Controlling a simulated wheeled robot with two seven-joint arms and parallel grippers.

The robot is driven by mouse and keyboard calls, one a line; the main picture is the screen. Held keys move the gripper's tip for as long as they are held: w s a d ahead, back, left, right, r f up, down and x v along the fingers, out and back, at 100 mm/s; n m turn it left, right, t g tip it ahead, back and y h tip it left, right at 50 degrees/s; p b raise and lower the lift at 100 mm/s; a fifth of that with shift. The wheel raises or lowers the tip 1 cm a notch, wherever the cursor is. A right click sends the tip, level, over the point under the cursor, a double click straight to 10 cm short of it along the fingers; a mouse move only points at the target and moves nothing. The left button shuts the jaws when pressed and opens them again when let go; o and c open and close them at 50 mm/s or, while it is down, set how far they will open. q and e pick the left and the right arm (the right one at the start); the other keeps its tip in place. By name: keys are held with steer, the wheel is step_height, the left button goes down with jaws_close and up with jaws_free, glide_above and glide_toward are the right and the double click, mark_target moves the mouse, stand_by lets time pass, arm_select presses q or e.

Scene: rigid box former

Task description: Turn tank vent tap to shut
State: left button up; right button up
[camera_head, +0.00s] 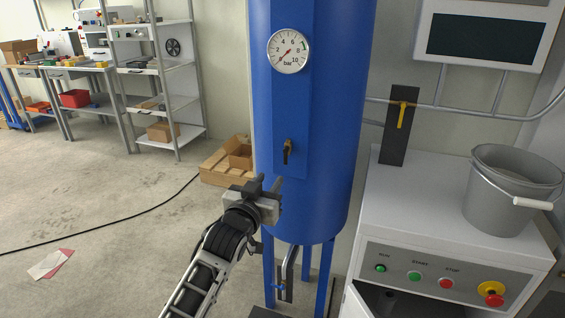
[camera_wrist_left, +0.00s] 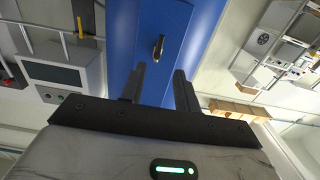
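A blue tank (camera_head: 340,130) stands in the middle of the head view. The tap also shows in the left wrist view (camera_wrist_left: 158,47), beyond the gap between the fingertips. My left gripper (camera_head: 268,185) is open and empty, below and a little left of the tap, and apart from it. Its two fingers show spread in the left wrist view (camera_wrist_left: 159,75). My right gripper is not in view.
A round gauge (camera_head: 288,51) is above the tap. A yellow-handled valve (camera_head: 403,114) and a grey bucket (camera_head: 512,190) are at the right, by a white cabinet with buttons (camera_head: 455,210). A wooden crate (camera_head: 215,165) stands left of the tank. The floor at left is mostly clear.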

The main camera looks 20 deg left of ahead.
mark_target(285, 158)
arm_select(q)
steer(key=w, duration=1)
steer(key=shift+w+d+b, duration=0.1)
steer(key=shift+d+b, duration=0.1)
steer(key=shift+b, duration=0.1)
jaws_close()
